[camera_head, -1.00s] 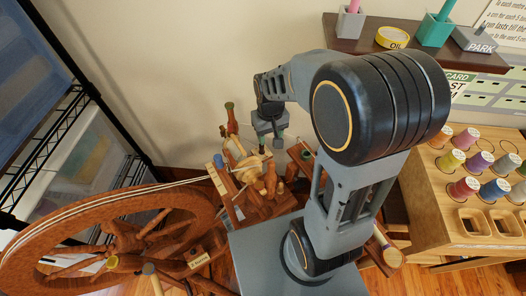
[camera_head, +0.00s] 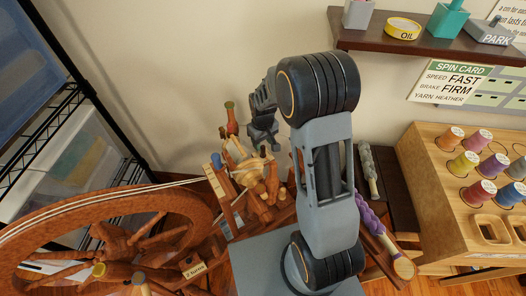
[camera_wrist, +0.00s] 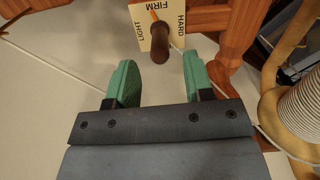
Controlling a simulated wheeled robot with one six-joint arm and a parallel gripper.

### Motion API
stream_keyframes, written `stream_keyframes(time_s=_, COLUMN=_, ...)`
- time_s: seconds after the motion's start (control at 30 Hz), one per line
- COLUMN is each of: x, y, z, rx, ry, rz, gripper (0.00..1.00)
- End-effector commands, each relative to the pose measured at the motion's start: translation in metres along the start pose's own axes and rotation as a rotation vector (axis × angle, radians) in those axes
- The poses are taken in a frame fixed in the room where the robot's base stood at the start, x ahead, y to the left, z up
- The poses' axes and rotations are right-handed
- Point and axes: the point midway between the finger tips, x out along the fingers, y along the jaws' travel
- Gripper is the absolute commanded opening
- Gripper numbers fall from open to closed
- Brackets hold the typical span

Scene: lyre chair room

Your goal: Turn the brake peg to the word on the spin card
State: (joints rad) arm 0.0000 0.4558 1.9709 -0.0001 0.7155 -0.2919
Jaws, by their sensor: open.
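The spin card (camera_head: 450,82) hangs on the back wall at right and reads SPEED FAST, BRAKE FIRM, YARN HEATHER. The wrist view shows a dial plate (camera_wrist: 142,34) lettered LIGHT, FIRM and HARD, with FIRM in the middle. The dark brown wooden brake peg (camera_wrist: 161,45) stands out in front of it, with a small orange mark near its top by FIRM; its exact setting is hard to tell. My gripper (camera_wrist: 161,82) is open and empty, its green fingers apart, just below the peg in the picture. In the head view my gripper (camera_head: 263,138) is above the spinning wheel's upright parts.
The large spinning wheel (camera_head: 120,205) fills the lower left beside a wire rack (camera_head: 70,100). A spool rack (camera_head: 430,165) stands at right below a dark shelf (camera_head: 400,44). A pale wound bobbin (camera_wrist: 303,118) is close at right in the wrist view.

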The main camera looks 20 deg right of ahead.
Motion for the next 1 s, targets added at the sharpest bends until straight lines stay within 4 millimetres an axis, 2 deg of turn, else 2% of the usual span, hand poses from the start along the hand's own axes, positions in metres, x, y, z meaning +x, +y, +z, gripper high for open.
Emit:
stream_keyframes(time_s=0.03, x=0.011, y=0.0, z=0.0, rx=0.0, ry=-0.003, rz=-0.001, gripper=0.47)
stream_keyframes(time_s=0.1, x=0.022, y=0.0, z=0.0, rx=0.0, ry=-0.002, rz=-0.001, gripper=0.47)
stream_keyframes(time_s=0.3, x=0.042, y=0.0, z=0.0, rx=0.0, ry=-0.001, rz=0.0, gripper=0.47)
stream_keyframes(time_s=0.5, x=0.05, y=0.0, z=0.0, rx=0.0, ry=0.001, rz=0.0, gripper=0.47)
stream_keyframes(time_s=0.77, x=0.051, y=0.0, z=0.0, rx=0.0, ry=0.001, rz=0.0, gripper=0.47)
stream_keyframes(time_s=1.0, x=0.051, y=0.0, z=0.0, rx=0.0, ry=0.001, rz=0.0, gripper=0.27)
